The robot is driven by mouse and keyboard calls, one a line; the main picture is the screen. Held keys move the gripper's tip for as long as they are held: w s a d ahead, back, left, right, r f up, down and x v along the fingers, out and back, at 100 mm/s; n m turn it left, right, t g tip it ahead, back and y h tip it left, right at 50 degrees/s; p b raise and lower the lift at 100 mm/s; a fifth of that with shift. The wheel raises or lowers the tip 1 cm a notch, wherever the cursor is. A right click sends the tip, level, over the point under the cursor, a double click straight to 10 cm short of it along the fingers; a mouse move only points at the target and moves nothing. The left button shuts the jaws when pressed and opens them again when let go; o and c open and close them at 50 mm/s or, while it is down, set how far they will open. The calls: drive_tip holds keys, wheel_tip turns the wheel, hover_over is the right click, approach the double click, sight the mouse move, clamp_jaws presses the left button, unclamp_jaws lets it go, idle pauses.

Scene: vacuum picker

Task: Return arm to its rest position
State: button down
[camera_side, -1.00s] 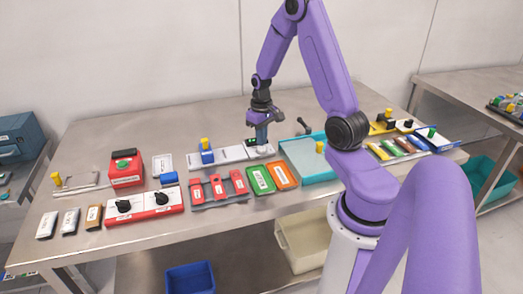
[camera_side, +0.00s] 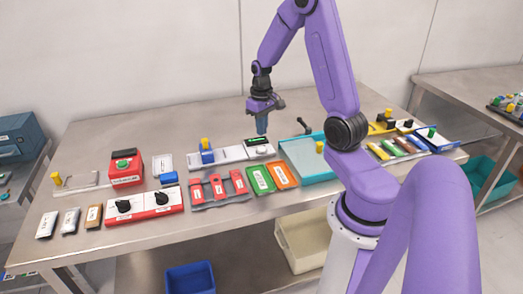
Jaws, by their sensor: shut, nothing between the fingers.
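My gripper (camera_side: 262,124) hangs pointing down from my purple arm, a little above the right end of a white panel. It is shut and empty, and apart from the things below it. The white panel (camera_side: 230,154) lies flat toward the back of the steel table (camera_side: 130,120). A dark box with a green display (camera_side: 258,141) sits at the panel's right end, just below my gripper, with a round white button (camera_side: 262,150) in front of it. A blue block with a yellow knob (camera_side: 206,152) stands at the panel's left part.
A red box with a green button (camera_side: 125,168) stands at left. A teal tray (camera_side: 305,157) is to the right. The back of the table is clear.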

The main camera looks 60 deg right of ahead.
drive_tip(key=shift+a, duration=0.1)
drive_tip(key=s+a+r+n, duration=0.2)
drive_tip(key=a+r+n, duration=0.15)
drive_tip(key=a, duration=0.65)
drive_tip(key=s+a+r+n, duration=0.2)
drive_tip(key=a+n, duration=0.2)
drive_tip(key=a, duration=0.5)
drive_tip(key=s+a+r+n, duration=0.2)
drive_tip(key=s+a+n, duration=0.2)
drive_tip(key=s, duration=0.4)
drive_tip(key=s+a+r+n, duration=0.2)
drive_tip(key=s+a+n, duration=0.2)
drive_tip(key=s, duration=0.5)
drive_tip(key=shift+a, duration=0.65)
